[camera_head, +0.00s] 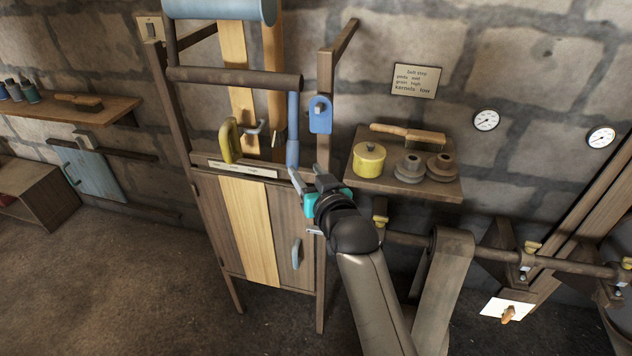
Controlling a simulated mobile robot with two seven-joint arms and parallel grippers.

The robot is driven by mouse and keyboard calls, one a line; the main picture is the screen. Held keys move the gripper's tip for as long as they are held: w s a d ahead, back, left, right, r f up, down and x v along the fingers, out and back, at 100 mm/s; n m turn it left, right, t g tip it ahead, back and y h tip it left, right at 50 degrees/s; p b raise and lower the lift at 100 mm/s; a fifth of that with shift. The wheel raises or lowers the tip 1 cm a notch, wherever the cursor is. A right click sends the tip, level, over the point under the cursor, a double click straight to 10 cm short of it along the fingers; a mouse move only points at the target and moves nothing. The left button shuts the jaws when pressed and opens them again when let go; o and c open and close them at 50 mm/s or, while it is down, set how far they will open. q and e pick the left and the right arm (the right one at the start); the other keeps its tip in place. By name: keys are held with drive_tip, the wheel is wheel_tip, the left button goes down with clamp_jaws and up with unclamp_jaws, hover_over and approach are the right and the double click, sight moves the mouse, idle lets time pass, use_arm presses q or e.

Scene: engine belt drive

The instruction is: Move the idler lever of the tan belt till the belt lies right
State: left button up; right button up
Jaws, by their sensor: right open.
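The tan belt (236,65) runs down the wooden frame from the upper roller, and a broad tan strip (248,232) continues over the front below. A second, darker tan strip (273,75) stands beside it. A yellow handle (228,141), a small grey lever (255,131) and a long blue lever (293,130) stand above a labelled ledge (243,168). I cannot tell which one is the idler lever. My right gripper (305,175) is open at the blue lever's lower end. I cannot tell whether it touches the lever. My left gripper is out of view.
A blue tag-like plate (320,115) hangs on the right post. A shaft (500,254) crosses the lower right. The floor at left (120,270) is clear.

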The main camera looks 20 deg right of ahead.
drive_tip(key=shift+s+r, duration=0.25)
drive_tip(key=shift+s, duration=1)
drive_tip(key=shift+s+r, duration=0.2)
drive_tip(key=shift+s, duration=1)
drive_tip(key=s+a+f+n+g+b, duration=0.15)
drive_tip(key=s+f, duration=0.25)
drive_tip(key=f, duration=0.8)
drive_tip(key=s+a+f+g+y+b, duration=0.1)
drive_tip(key=s+f+g+b, duration=0.2)
drive_tip(key=f, duration=0.9)
drive_tip(key=s+a+f+g, duration=0.1)
drive_tip(key=s+f+g, duration=0.3)
drive_tip(key=f, duration=0.9)
drive_tip(key=s+d+f+g+b, duration=0.1)
drive_tip(key=s+f+g, duration=0.1)
drive_tip(key=s+f, duration=0.5)
drive_tip(key=s+d+f+n+g+b, duration=0.1)
drive_tip(key=s+f, duration=0.6)
drive_tip(key=s, duration=0.8)
drive_tip(key=s+d+f+n+g+h+b, duration=0.1)
drive_tip(key=s+d+f+g+b, duration=0.1)
drive_tip(key=s+f, duration=0.6)
drive_tip(key=s+d+g, duration=0.1)
drive_tip(key=s, duration=0.2)
drive_tip(key=shift+s, duration=0.4)
drive_tip(key=shift+o, duration=0.2)
drive_tip(key=shift+g, duration=0.25)
